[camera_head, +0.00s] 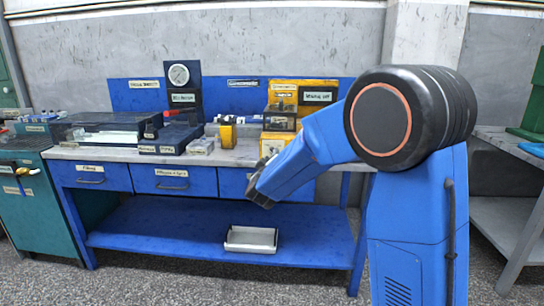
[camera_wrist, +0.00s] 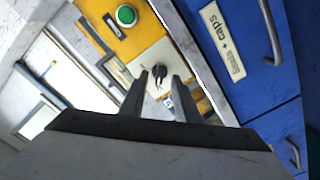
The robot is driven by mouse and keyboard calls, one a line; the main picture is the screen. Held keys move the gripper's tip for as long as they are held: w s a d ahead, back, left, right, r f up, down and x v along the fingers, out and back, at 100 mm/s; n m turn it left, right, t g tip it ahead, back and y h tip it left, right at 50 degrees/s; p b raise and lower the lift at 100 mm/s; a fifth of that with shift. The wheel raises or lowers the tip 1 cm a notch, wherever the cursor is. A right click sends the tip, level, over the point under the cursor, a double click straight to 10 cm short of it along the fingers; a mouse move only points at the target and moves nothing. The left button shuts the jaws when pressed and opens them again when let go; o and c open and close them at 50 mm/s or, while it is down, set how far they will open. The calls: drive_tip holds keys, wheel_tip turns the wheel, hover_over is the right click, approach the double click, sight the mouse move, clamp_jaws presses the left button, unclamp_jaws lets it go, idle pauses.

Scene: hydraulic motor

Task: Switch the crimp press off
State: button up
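A yellow machine (camera_head: 284,90), which I take to be the crimp press, stands at the right end of the blue bench. In the wrist view its yellow panel (camera_wrist: 143,45) carries a round green button (camera_wrist: 126,15) and a black rotary knob (camera_wrist: 159,70) on a light plate. I cannot read the knob's marked position. My gripper (camera_wrist: 160,76) is open and empty; its two fingers point at the panel. The knob shows between the fingertips; I cannot tell whether they touch it. In the head view my gripper (camera_head: 262,189) is partly hidden by my arm, by the bench's right drawer.
The blue bench (camera_head: 190,155) holds a dark tray (camera_head: 112,122), a gauge (camera_head: 179,75) and a small yellow block (camera_head: 228,132). Labelled blue drawers (camera_wrist: 245,45) sit beside the panel in the wrist view. A white tray (camera_head: 251,239) lies on the lower shelf.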

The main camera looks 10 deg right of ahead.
drive_tip(key=v, duration=1.4)
drive_tip(key=shift+s, duration=0.1)
drive_tip(key=s+d+f+m+g+y, duration=0.2)
drive_tip(key=s+d+f+g, duration=0.1)
drive_tip(key=s, duration=1)
drive_tip(key=s+d+f+m+g+y, duration=0.1)
drive_tip(key=s+d+f+g, duration=0.2)
drive_tip(key=s, duration=1)
drive_tip(key=s+d+f+m+g+y, duration=0.2)
drive_tip(key=s+d+g, duration=0.4)
drive_tip(key=s, duration=0.8)
drive_tip(key=shift+f+m+y, duration=0.3)
drive_tip(key=shift+f, duration=0.15)
